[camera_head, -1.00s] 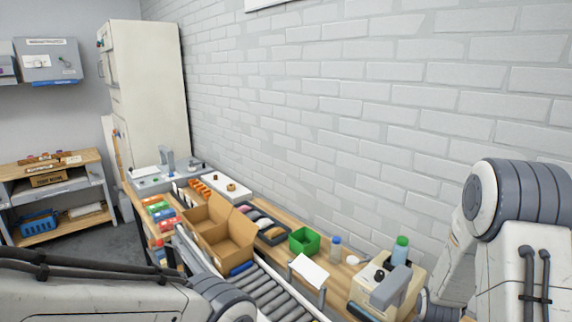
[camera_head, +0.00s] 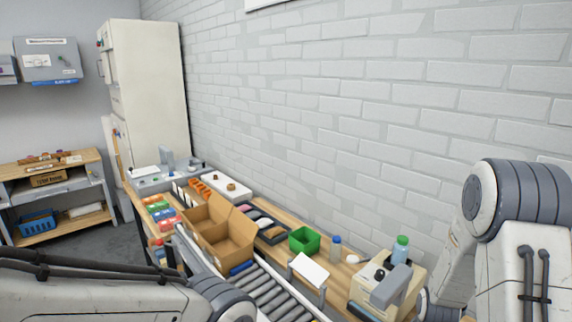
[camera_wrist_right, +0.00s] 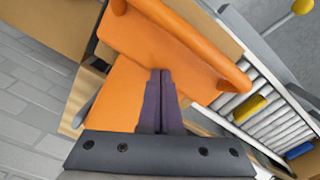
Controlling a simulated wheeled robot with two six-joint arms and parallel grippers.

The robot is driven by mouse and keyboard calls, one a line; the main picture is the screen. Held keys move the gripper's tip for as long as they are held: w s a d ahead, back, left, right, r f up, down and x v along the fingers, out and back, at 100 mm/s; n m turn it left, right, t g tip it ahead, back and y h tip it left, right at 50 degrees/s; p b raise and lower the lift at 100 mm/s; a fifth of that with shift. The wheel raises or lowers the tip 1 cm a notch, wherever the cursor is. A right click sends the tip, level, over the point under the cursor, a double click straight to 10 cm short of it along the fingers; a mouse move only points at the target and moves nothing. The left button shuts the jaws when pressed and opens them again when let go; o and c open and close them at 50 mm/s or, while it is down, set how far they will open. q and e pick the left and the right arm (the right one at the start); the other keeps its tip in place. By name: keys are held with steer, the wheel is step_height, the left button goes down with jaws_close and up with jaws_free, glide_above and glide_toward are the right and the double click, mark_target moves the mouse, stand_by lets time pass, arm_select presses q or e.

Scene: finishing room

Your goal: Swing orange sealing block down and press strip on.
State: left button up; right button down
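The orange sealing block (camera_wrist_right: 190,45) fills the upper middle of the right wrist view, with a raised rounded edge and a flat orange face (camera_wrist_right: 122,95) at lower left. My right gripper (camera_wrist_right: 160,74) has its two dark purple fingers together. Its tips lie in front of the orange block; whether they touch it I cannot tell. I see nothing between the fingers. The block and my right gripper do not show in the head view. My left gripper is out of view; only my left arm shows, at lower left. I cannot make out the strip.
A roller conveyor (camera_head: 271,292) runs past an open cardboard box (camera_head: 237,244). A white sheet on a stand (camera_head: 310,270), a green bin (camera_head: 304,241) and a beige machine (camera_head: 368,302) stand along the bench. The right wrist view shows rollers (camera_wrist_right: 285,125) and a yellow knob (camera_wrist_right: 303,6).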

step_height(320, 180, up, 7)
steer(key=p, duration=0.6)
stand_by(0.4)
